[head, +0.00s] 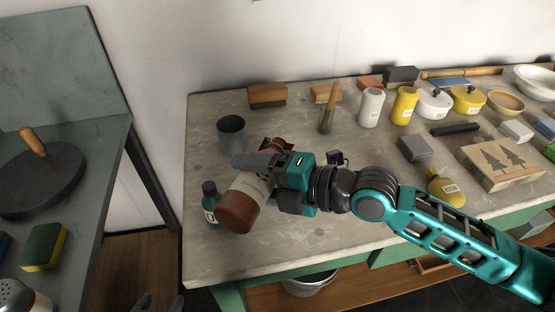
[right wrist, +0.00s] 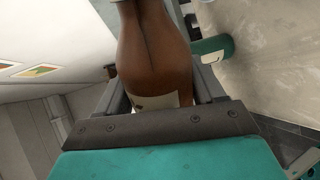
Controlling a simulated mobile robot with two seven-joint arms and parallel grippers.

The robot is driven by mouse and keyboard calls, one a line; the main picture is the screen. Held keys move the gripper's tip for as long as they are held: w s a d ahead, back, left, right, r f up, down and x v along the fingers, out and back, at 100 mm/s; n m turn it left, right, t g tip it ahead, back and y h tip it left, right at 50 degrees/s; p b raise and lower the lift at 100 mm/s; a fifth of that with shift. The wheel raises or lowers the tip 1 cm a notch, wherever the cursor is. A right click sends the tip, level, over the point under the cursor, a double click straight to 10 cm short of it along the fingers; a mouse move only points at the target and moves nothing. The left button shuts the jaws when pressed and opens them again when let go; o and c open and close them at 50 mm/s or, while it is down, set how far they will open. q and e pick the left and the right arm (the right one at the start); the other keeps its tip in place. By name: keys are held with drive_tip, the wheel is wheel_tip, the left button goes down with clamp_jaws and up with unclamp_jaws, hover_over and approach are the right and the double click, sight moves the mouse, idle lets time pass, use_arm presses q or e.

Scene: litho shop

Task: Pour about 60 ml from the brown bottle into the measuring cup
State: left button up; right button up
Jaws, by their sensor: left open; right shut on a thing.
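My right gripper (head: 258,165) is shut on the brown bottle (head: 237,212) and holds it tilted over the left part of the worktop. Its base faces the front and its neck points toward the back, partly hidden by the gripper. In the right wrist view the brown bottle (right wrist: 152,50) sits between the fingers, with part of a pale label showing. A dark grey cup (head: 231,134) stands upright behind the bottle; I cannot tell whether it is the measuring cup, and no markings show. My left gripper (head: 157,303) is open and empty at the bottom edge, mostly out of view.
A small dark green bottle (head: 210,203) stands close to the left of the brown bottle. A glass with a brush (head: 327,115) stands at the back. Several jars and blocks fill the right side of the worktop (head: 300,240). Its front middle is clear.

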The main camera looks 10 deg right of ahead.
drive_tip(key=shift+d+r, duration=0.15)
drive_tip(key=shift+d, duration=0.05)
idle(0.5)
wheel_tip(320, 180, down, 4)
drive_tip(key=n+t+b, duration=0.1)
drive_tip(key=n+b, duration=0.1)
drive_tip(key=shift+s+a+r+b, duration=0.15)
drive_tip(key=shift+b, duration=0.25)
drive_tip(key=shift+r+n+h, duration=0.25)
drive_tip(key=shift+n+h, duration=0.15)
drive_tip(key=shift+n, duration=0.4)
drive_tip(key=shift+w+n+t, duration=0.25)
drive_tip(key=shift+n+t, duration=0.15)
drive_tip(key=shift+n, duration=0.1)
